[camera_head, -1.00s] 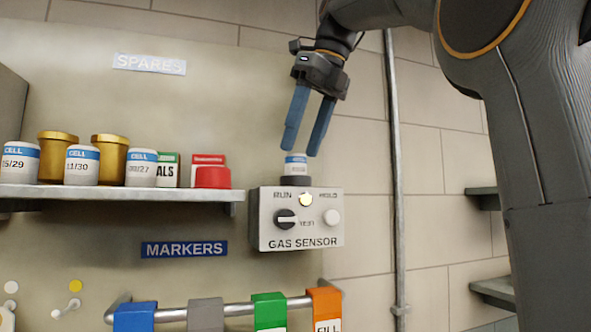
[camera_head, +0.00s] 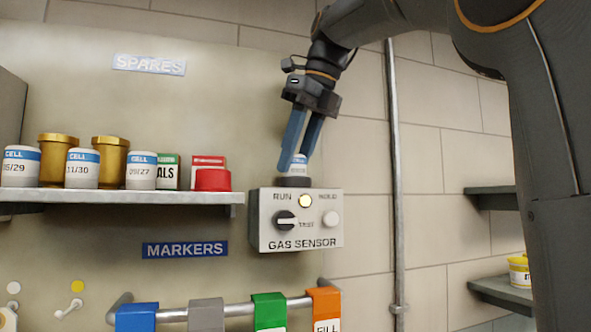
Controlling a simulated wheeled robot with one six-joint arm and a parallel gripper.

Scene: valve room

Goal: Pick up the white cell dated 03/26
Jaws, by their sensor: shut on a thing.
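Other white cells stand on the shelf at left: one marked 05/29 (camera_head: 21,170), one marked 11/30 (camera_head: 82,170), and one that looks like 09/27 (camera_head: 141,172).
A vertical pipe (camera_head: 397,200) runs right of the sensor. Colored markers hang on a rail (camera_head: 235,308) below. Shelves with a yellow tub (camera_head: 519,270) are at right.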

